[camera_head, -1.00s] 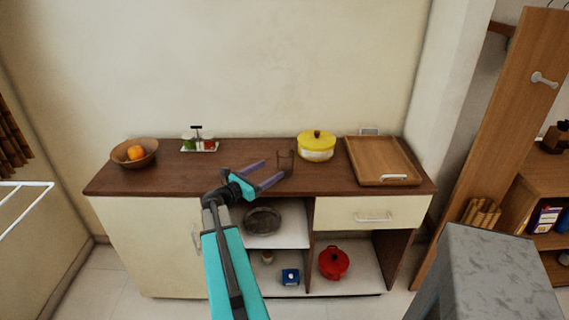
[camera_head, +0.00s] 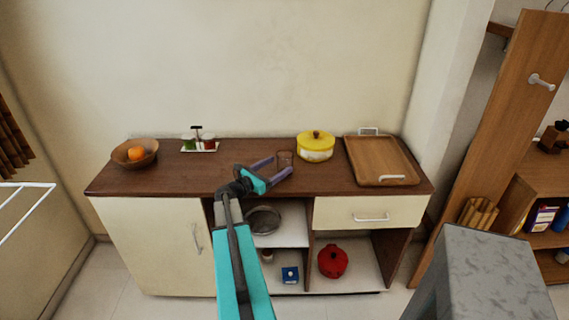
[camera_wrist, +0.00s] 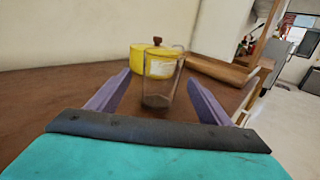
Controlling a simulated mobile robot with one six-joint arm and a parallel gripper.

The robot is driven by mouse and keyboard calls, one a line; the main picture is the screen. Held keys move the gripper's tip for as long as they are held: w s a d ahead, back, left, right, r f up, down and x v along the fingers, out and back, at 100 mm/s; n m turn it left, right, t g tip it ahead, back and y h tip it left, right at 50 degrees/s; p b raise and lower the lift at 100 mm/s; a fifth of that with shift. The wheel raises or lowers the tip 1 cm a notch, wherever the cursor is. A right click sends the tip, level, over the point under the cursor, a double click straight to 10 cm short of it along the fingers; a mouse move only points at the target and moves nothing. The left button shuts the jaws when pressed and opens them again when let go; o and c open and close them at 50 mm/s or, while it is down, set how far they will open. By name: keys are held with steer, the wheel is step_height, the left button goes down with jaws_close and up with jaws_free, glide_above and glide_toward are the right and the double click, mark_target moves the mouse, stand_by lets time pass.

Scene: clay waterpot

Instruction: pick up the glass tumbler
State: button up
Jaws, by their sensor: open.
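The glass tumbler (camera_head: 285,159) is clear and stands upright on the brown countertop (camera_head: 230,165), left of the yellow pot. In the wrist view the tumbler (camera_wrist: 160,85) shows ahead, between the two purple fingers and near their tips. My gripper (camera_head: 277,168) is open and empty, reaching in from the front left, with its fingers spread toward the tumbler. In the wrist view my gripper (camera_wrist: 156,85) has one finger on each side of the glass. I cannot tell whether either finger touches it.
A yellow pot (camera_head: 316,147) with a brown knob stands just behind and right of the tumbler. A wooden tray (camera_head: 371,165) lies at the right. A condiment rack (camera_head: 199,147) and a bowl (camera_head: 145,160) holding an orange are at the left.

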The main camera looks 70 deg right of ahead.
mark_target(278, 161)
steer(key=shift+x, duration=1.25)
steer(key=shift+c, duration=0.2)
steer(key=c, duration=1.2)
steer(key=shift+c, duration=0.2)
steer(key=shift+r, duration=0.1)
steer(key=shift+r+b, duration=0.35)
steer(key=shift+r, duration=0.7)
steer(key=w+a+r+b, duration=0.1)
steer(key=a+b, duration=0.1)
steer(key=a, duration=0.6)
steer(key=w+a+r+b, duration=0.1)
steer(key=a+b, duration=0.1)
steer(key=a, duration=0.6)
steer(key=shift+w+r, duration=0.2)
steer(key=shift+r, duration=0.15)
